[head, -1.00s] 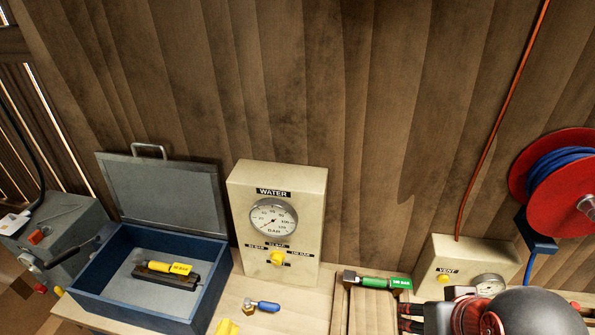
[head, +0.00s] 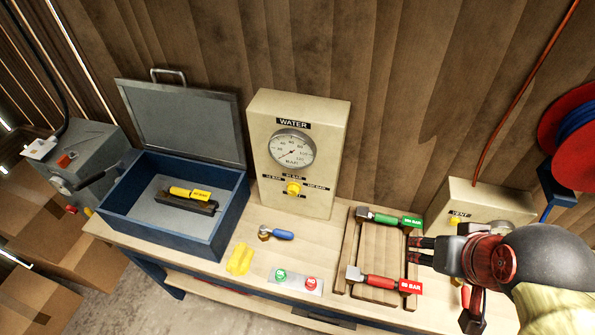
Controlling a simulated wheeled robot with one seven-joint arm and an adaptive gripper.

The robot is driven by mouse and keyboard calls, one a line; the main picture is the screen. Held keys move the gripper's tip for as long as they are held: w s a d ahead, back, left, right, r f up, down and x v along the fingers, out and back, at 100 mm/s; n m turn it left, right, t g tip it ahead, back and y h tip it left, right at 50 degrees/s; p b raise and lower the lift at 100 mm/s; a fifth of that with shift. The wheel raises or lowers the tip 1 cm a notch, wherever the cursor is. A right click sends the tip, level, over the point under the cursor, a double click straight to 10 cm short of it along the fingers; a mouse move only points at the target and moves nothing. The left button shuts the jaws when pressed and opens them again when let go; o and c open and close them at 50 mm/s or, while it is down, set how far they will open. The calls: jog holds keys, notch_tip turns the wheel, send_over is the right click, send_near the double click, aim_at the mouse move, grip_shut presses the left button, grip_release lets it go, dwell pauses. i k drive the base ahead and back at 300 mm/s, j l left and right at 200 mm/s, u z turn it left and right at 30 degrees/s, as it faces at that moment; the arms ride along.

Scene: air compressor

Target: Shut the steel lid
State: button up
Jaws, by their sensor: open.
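The steel lid (head: 182,124) stands open and upright at the back of the blue box (head: 165,229), with a handle (head: 168,76) on its top edge. Inside the box a yellow-labelled tool (head: 189,194) rests on a dark holder. My gripper (head: 414,250) is at the right, open, its fingers pointing left beside the wooden rack. It is far from the lid and holds nothing that I can see.
A water gauge box (head: 297,155) stands right of the lid. The wooden rack (head: 351,240) holds green and red tools. A grey machine (head: 90,165) stands left.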

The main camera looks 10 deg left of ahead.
aim_at(203, 124)
jog(key=u, duration=1.55)
